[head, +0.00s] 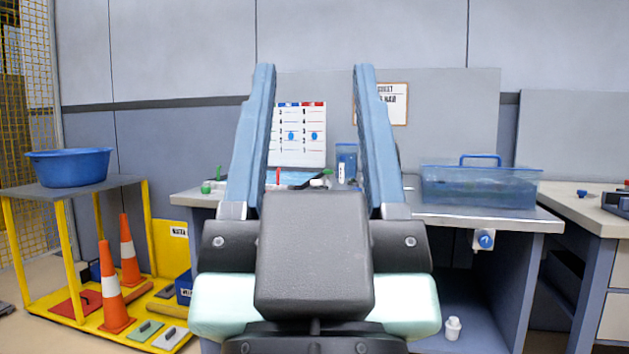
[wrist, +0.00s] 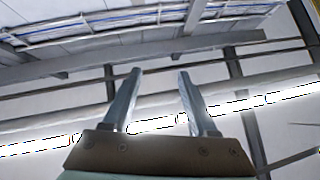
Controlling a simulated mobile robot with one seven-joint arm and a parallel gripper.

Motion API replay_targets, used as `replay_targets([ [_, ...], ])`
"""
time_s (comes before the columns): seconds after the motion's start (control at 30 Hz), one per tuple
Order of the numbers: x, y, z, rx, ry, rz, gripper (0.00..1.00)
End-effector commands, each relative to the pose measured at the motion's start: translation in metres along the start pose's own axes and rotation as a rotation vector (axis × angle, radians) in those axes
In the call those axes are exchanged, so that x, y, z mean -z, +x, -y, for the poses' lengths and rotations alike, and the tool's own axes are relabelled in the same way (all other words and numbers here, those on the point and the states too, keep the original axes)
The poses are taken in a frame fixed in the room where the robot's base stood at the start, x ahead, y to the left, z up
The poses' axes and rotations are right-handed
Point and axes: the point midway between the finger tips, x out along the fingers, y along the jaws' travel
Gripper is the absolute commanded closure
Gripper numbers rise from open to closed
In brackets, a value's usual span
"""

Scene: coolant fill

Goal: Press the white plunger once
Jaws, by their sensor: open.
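My gripper (head: 314,68) is raised in the middle of the head view, with its two blue fingers spread apart and nothing between them. In the wrist view my gripper (wrist: 160,72) points up at the ceiling, open and empty. No white plunger can be made out for certain. A small white piece (head: 317,183) shows between the fingers on the workbench (head: 470,214), too small to identify. My gripper hides much of the bench's middle. A blue knob on a white mount (head: 484,239) is on the bench's front.
A clear blue-tinted tank (head: 478,187) stands on the bench's right. A white chart (head: 299,135) stands behind. A small white bottle (head: 453,328) is low at right. At left is a yellow cart (head: 149,225) with a blue basin (head: 68,167) and orange cones (head: 114,290).

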Motion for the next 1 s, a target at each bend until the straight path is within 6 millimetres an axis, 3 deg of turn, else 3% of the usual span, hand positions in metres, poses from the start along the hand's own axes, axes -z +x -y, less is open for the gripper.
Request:
replay_targets([
  [0.03, 0.003, 0.003, 0.000, 0.000, 0.000, 0.000, 0.52],
  [0.17, 0.015, 0.016, 0.000, 0.000, 0.000, 0.000, 0.76],
  [0.3, 0.040, 0.042, 0.000, 0.000, 0.000, 0.000, 1.00],
  [1.0, 0.205, 0.216, 0.000, 0.001, 0.001, 0.000, 1.00],
])
